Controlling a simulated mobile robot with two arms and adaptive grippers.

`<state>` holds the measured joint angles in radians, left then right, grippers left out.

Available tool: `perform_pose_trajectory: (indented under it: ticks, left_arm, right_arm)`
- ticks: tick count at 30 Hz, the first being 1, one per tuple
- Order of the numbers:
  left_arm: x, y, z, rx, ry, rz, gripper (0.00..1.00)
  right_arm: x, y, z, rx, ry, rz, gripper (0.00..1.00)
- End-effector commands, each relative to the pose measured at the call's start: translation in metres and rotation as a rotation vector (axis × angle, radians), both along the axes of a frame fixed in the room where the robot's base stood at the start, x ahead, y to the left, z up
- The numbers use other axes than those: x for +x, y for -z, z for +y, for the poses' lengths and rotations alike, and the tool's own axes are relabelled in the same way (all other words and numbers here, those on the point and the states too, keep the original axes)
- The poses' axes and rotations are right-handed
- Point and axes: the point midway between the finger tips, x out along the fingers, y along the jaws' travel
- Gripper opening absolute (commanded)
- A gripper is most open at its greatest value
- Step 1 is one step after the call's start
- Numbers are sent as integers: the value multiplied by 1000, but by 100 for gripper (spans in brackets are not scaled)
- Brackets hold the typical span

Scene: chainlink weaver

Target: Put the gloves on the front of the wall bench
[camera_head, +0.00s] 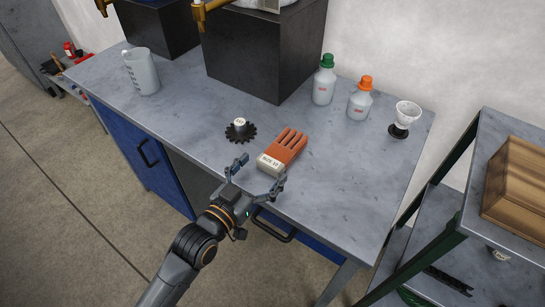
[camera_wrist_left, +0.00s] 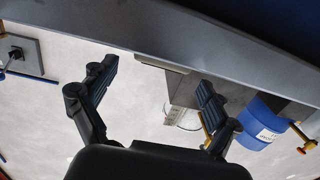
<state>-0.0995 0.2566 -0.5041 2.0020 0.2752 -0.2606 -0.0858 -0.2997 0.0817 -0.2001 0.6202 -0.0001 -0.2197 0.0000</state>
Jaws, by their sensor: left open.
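The gloves (camera_head: 285,148) are an orange bundle with a pale, lettered cuff end. They lie on the grey wall bench (camera_head: 330,195), close to its front edge, cuff end toward me. My left gripper (camera_head: 258,174) is open and empty at the front edge, just in front of the cuff end. Its right fingertip appears very near the cuff; I cannot tell whether they touch. In the left wrist view the two fingers (camera_wrist_left: 155,85) are spread with nothing between them, and the gloves do not show. My right gripper is not in view.
A black toothed gear (camera_head: 240,131) lies left of the gloves. Dark boxes (camera_head: 255,60), a jug (camera_head: 142,71), a green-capped bottle (camera_head: 323,82), an orange-capped bottle (camera_head: 359,102) and a white cup (camera_head: 406,114) stand farther back. The bench's right front is clear. A shelf rack (camera_head: 450,235) stands right.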

Motion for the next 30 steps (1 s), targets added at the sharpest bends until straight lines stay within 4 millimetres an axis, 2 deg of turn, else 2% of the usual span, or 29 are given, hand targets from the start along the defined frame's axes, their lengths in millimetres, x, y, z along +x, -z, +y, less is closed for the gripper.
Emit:
perform_pose_trajectory:
  ticks: [3, 10, 24, 30]
  left_arm:
    - [-23, 1, 15, 2, 1, 2, 88]
    - [-48, -2, 32, 0, 1, 0, 88]
    - [-52, -2, 36, 3, -2, 5, 88]
    - [-57, 17, 45, 67, -34, 108, 88]
  right_arm:
    - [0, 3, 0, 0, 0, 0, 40]
    - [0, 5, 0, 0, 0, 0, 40]
    - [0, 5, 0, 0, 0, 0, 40]
    - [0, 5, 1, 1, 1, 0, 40]
